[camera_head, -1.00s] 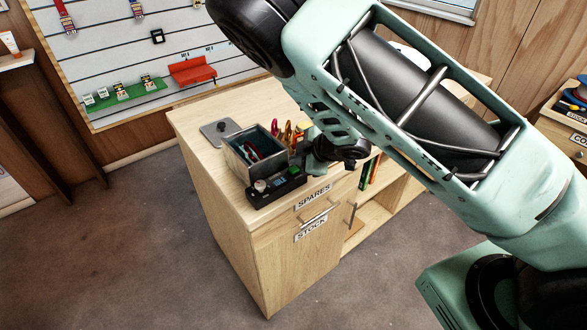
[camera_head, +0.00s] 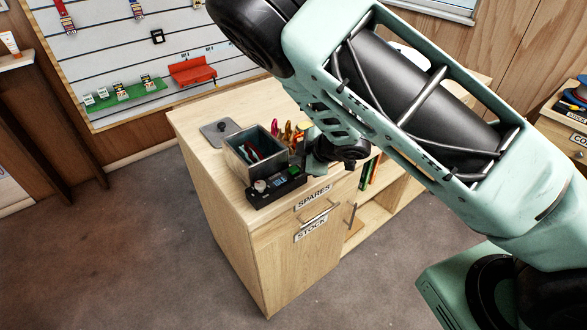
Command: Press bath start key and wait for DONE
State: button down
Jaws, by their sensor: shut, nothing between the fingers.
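The bath is a grey open-topped box (camera_head: 240,163) on the wooden cabinet top, with something red and pale inside it. A black control panel (camera_head: 262,199) runs along its front, with a round pale knob at the left and a small green patch (camera_head: 294,171) towards the right. Which part is the start key, and any text on the panel, are too small to tell. My gripper (camera_head: 312,164) is shut and empty at the panel's right end, partly hidden by my arm. I cannot tell whether it touches the panel.
A grey lid (camera_head: 220,128) lies behind the bath. Orange-handled tools (camera_head: 288,133) stand beside it. The cabinet (camera_head: 270,248) has labels SPARES and STOCK and a bar handle. Free top surface lies behind the bath.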

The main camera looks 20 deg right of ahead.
aim_at(297, 171)
jog(key=shift+f, duration=0.1)
dwell(0.3)
jog(key=shift+f+b, duration=0.3)
jog(key=shift+f+b, duration=0.3)
jog(key=shift+f, duration=0.15)
dwell(0.6)
jog(key=shift+r, duration=0.15)
jog(key=shift+r+p, duration=0.7)
notch_tip(297, 171, up, 5)
jog(key=p, duration=0.4)
jog(key=shift+r, duration=0.1)
dwell(1.0)
